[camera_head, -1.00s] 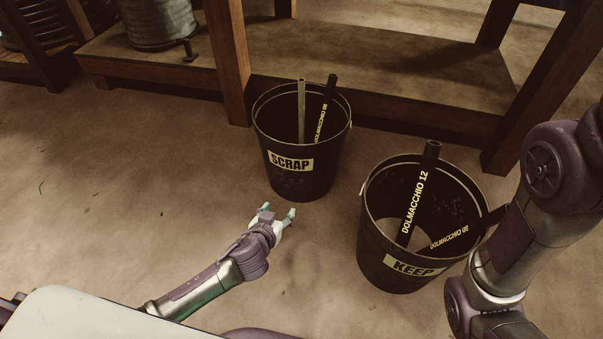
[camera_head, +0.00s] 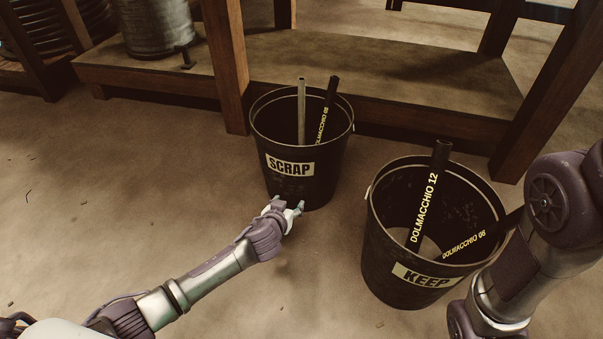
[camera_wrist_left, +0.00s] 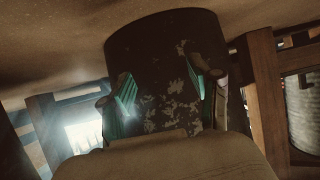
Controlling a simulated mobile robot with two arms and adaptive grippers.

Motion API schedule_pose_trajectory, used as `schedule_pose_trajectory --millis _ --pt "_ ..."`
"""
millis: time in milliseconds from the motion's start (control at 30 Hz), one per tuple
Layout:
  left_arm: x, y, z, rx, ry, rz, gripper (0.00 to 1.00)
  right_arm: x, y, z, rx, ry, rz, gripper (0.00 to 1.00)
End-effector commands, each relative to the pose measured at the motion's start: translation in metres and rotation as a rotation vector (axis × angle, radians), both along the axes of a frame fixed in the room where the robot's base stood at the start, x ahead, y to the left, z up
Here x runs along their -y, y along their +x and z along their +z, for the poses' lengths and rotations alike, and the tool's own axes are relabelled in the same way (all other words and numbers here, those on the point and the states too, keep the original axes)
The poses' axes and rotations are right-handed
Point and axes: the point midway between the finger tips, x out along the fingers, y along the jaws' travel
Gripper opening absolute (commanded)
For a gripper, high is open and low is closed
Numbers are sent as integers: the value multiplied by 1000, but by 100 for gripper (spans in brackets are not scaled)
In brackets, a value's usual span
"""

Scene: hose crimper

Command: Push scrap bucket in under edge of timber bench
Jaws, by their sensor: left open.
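The black scrap bucket (camera_head: 300,180) stands upright on the floor in the middle of the head view, with two hose pieces (camera_head: 301,110) sticking up from it. Its far side is close to the lower edge of the timber bench (camera_head: 390,123); I cannot tell whether they touch. My left gripper (camera_head: 291,206) is open and empty, low at the bucket's near side, at or almost at its wall. In the left wrist view the scuffed bucket wall (camera_wrist_left: 165,80) fills the space ahead of the fingers (camera_wrist_left: 165,98). My right gripper is not in view.
The black keep bucket (camera_head: 388,262), holding hoses, stands to the right, partly behind my right arm. A bench leg (camera_head: 226,70) rises just left behind the scrap bucket. A metal drum (camera_head: 155,28) sits on the lower shelf. The floor at left is clear.

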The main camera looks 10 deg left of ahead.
Motion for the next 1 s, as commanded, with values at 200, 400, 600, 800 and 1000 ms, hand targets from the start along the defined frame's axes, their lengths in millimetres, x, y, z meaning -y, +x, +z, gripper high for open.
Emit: schedule_pose_trajectory --millis 200,400,600,800,1000 --pt "0 5 -3 0 0 1 62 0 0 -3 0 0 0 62" --pt "0 5 -2 0 0 1 62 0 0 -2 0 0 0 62" --pt "0 10 -2 1 0 1 62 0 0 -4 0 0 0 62" --pt "1 20 -3 1 0 1 62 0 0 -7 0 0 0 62" --pt "1 31 -2 1 0 1 62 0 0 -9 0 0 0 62"
